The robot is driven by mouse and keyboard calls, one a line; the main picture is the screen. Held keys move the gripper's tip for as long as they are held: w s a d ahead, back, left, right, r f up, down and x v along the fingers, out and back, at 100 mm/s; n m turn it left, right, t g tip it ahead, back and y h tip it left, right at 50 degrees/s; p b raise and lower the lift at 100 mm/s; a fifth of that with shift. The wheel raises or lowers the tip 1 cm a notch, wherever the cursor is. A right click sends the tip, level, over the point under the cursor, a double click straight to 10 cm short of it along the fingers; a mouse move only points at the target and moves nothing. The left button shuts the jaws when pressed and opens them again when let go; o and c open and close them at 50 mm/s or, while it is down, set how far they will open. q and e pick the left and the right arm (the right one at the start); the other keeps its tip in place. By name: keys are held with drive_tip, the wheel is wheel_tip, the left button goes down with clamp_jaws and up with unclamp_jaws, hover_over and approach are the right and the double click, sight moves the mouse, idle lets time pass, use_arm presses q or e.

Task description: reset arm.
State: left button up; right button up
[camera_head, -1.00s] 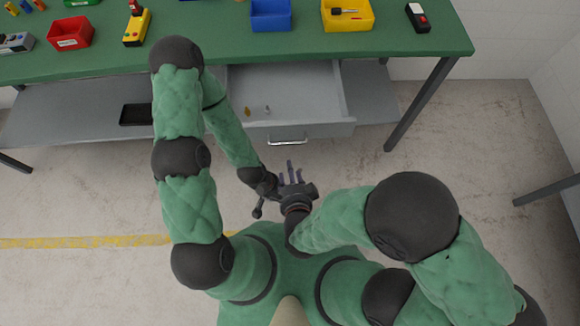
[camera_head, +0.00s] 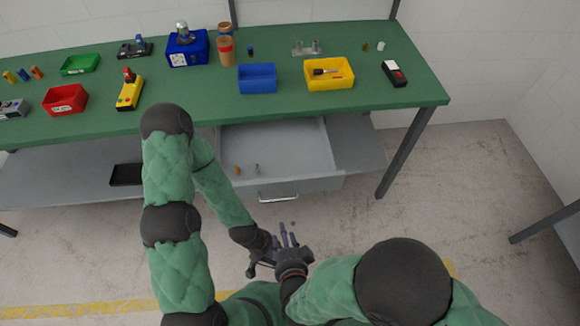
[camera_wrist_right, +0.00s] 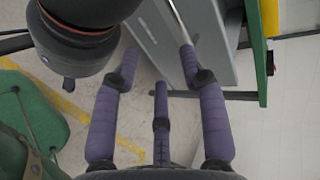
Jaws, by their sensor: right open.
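My right gripper (camera_head: 286,240) is low in the middle of the head view, in front of the open drawer. Its purple fingers are spread and empty. The same fingers show in the right wrist view (camera_wrist_right: 160,85), with nothing between them. My left gripper (camera_head: 252,268) is just left of the right one in the head view, small and partly hidden, so its jaws cannot be made out. A dark part of an arm (camera_wrist_right: 85,40) shows close by at the upper left of the right wrist view.
A green workbench (camera_head: 210,97) spans the back, with a red bin (camera_head: 65,100), a blue bin (camera_head: 257,79) and a yellow bin (camera_head: 330,74) on it. The grey drawer (camera_head: 285,150) stands open and holds small items. The floor (camera_head: 430,190) at the right is bare.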

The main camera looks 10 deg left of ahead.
drive_tip(key=w+d+f+n+g+h, duration=0.2)
drive_tip(key=w+d+f+n+g, duration=0.4)
drive_tip(key=f, duration=0.3)
drive_tip(key=s+d+f+n+g+y, duration=0.1)
drive_tip(key=s+d+f+n+g, duration=0.4)
drive_tip(key=d+f, duration=0.4)
drive_tip(key=shift+s+d+n+y, duration=0.35)
drive_tip(key=shift+s+d, duration=0.25)
drive_tip(key=shift+d, duration=0.2)
